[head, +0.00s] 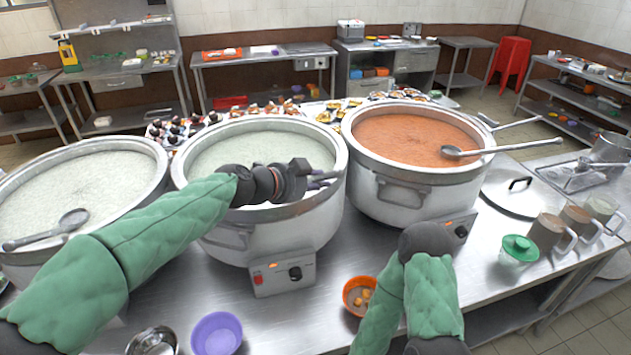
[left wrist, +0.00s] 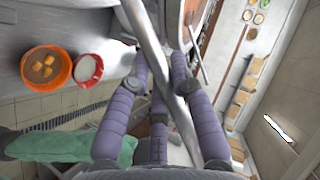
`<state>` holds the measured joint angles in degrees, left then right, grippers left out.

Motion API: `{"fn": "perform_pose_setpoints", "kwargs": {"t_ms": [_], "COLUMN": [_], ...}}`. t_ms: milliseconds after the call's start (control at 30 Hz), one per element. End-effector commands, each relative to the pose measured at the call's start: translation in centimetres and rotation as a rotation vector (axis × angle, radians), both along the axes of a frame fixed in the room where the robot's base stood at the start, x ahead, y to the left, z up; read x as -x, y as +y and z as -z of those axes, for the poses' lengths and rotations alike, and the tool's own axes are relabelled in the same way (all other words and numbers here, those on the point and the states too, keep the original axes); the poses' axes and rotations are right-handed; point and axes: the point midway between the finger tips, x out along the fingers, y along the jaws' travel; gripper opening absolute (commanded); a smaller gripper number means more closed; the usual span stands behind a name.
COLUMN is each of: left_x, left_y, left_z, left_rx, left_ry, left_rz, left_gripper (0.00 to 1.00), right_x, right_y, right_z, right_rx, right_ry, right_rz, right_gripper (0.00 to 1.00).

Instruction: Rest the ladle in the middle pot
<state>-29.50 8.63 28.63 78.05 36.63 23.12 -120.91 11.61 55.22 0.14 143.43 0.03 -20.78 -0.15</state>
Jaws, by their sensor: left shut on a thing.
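The middle pot (head: 265,230) is a wide steel pot of pale congee, standing between two other pots. My left gripper (head: 322,180) is over its right side, near the rim. In the left wrist view, the purple fingers of my left gripper (left wrist: 163,75) are shut on a long metal rod, which looks like the ladle's handle (left wrist: 152,45). The ladle's bowl is not clearly visible in either view. My right arm is folded at the front, and its gripper is out of view.
The left pot (head: 85,165) has a ladle (head: 45,230) across its rim. The right pot (head: 400,200) holds orange congee and another ladle (head: 500,148). An orange bowl (head: 360,296) and a purple bowl (head: 217,334) stand in front. Mugs (head: 550,232) and a lid (head: 512,190) are at right.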

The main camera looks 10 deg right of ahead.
Motion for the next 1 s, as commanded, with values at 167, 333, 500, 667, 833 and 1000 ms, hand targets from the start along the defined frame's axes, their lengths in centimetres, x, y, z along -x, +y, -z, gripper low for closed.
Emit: {"fn": "perform_pose_setpoints", "kwargs": {"t_ms": [167,333,500,667,833,1000], "left_x": [-0.01,-0.01,0.00,0.00,0.00,0.03], "left_y": [0.01,0.01,0.00,0.00,0.00,0.00], "left_z": [0.06,0.16,0.27,0.27,0.30,0.41], "left_rx": [0.001,0.001,0.001,0.001,0.001,0.000], "left_ry": [-0.002,-0.002,-0.001,-0.001,-0.001,0.001], "left_rz": [0.000,0.000,-0.001,-0.001,0.000,0.000], "left_gripper": [0.00,0.00,0.00,0.42,0.50,0.50], "right_x": [0.00,0.00,0.00,0.00,0.01,0.00], "right_y": [0.00,0.00,0.00,0.00,0.00,0.00], "right_z": [0.29,0.50,0.72,0.75,0.74,0.74], "right_rx": [0.000,0.000,0.000,0.000,0.000,0.000], "right_ry": [0.000,0.000,0.000,0.000,0.000,0.000], "right_rz": [0.000,0.000,0.000,0.000,0.000,0.000], "right_gripper": [0.40,0.40,0.40,0.40,0.40,0.40]}}
